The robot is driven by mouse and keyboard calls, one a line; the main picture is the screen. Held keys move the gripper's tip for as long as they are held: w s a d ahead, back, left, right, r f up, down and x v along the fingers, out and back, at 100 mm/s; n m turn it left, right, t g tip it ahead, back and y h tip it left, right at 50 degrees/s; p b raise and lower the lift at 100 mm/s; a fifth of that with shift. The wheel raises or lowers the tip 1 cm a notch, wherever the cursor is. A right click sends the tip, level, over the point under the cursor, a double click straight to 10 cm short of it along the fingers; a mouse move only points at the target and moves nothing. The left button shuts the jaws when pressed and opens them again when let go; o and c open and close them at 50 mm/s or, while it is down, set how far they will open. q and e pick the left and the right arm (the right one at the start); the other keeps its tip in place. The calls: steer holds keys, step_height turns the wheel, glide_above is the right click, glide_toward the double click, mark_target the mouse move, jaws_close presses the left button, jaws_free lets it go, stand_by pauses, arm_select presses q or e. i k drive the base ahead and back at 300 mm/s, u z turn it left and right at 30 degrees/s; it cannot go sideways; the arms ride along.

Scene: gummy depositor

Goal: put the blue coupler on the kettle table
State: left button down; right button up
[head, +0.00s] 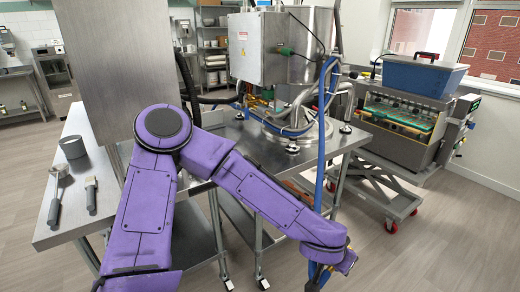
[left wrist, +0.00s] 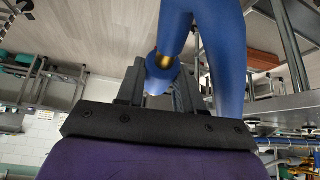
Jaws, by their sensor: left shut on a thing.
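The blue coupler (left wrist: 163,76), with a brass-coloured tip, sits between the fingers of my left gripper (left wrist: 160,92) in the left wrist view. The gripper is shut on it. In the head view my purple left arm reaches across to the lower right, and its wrist is low, beyond the table's front edge. The gripper itself is mostly hidden there. A blue hose (head: 323,150) hangs from the kettle area down to the wrist. The steel kettle table (head: 256,150) is behind the arm, carrying the kettle (head: 309,60). My right gripper is not in view.
A steel side table (head: 60,205) at left holds a grey cup (head: 72,147) and brushes (head: 91,195). A depositor machine (head: 402,122) with a blue bin (head: 424,75) stands on a wheeled cart (head: 385,172) at right. The floor at right is clear.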

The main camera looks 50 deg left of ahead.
mark_target(245, 154)
steer(key=u, duration=0.4)
steer(key=i, duration=0.6)
steer(key=u, duration=0.7)
